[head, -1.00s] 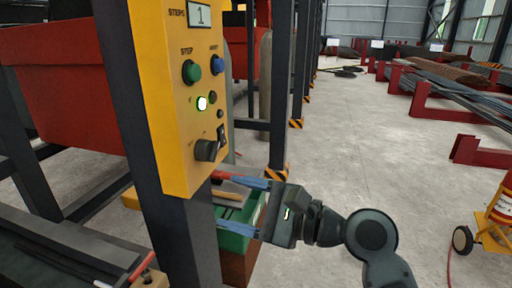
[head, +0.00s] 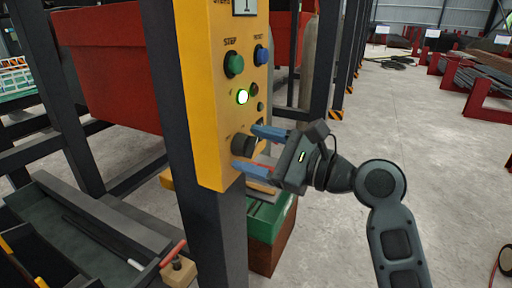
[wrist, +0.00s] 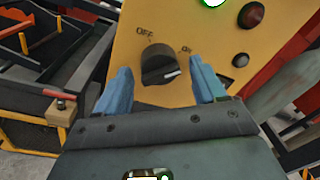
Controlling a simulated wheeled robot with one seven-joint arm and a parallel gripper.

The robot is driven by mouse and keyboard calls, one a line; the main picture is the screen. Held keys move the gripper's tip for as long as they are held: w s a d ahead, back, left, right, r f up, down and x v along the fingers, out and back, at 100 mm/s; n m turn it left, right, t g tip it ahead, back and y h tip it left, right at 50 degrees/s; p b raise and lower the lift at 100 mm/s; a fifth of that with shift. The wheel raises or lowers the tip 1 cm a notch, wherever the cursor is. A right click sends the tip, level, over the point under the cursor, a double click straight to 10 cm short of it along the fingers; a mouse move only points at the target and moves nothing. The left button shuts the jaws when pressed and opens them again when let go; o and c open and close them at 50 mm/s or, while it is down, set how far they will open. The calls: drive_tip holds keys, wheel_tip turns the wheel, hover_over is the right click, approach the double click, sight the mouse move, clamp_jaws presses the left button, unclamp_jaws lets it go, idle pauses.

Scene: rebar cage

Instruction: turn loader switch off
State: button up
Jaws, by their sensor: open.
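The loader switch is a black rotary knob (head: 240,144) low on the yellow control panel (head: 205,120). In the wrist view the knob (wrist: 158,65) sits below and between OFF and ON labels, its white mark on the right, ON side. My gripper (head: 251,148) is open at the panel's lower part, one blue finger above the knob and one below. In the wrist view the fingers (wrist: 160,70) stand left and right of the knob, with gaps visible. Whether they reach past its front face is unclear.
A lit green lamp (head: 242,97), a red lamp (head: 254,89), a green STEP button (head: 234,65) and a blue button (head: 261,55) are above the knob. A dark post (head: 222,235) carries the panel.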

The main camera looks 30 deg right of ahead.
drive_tip(key=shift+w, duration=0.1)
drive_tip(key=c, duration=1)
drive_tip(key=shift+a, duration=0.1)
drive_tip(key=shift+n, duration=0.3)
drive_tip(key=n+b, duration=0.1)
drive_tip(key=n, duration=0.2)
drive_tip(key=n+b, duration=0.1)
drive_tip(key=n, duration=0.1)
drive_tip(key=n+b, duration=0.1)
drive_tip(key=n, duration=0.2)
drive_tip(key=shift+f+n+y, duration=0.25)
drive_tip(key=shift+n+y, duration=0.05)
drive_tip(key=n+b, duration=0.2)
drive_tip(key=n, duration=0.2)
drive_tip(key=shift+w+n+y+b, duration=0.1)
drive_tip(key=shift+n+y+b, duration=0.2)
drive_tip(key=shift+b, duration=0.05)
drive_tip(key=shift+r+n+b, duration=0.15)
drive_tip(key=shift+n+b, duration=1.35)
drive_tip(key=shift+n, duration=1)
drive_tip(key=shift+d, duration=0.2)
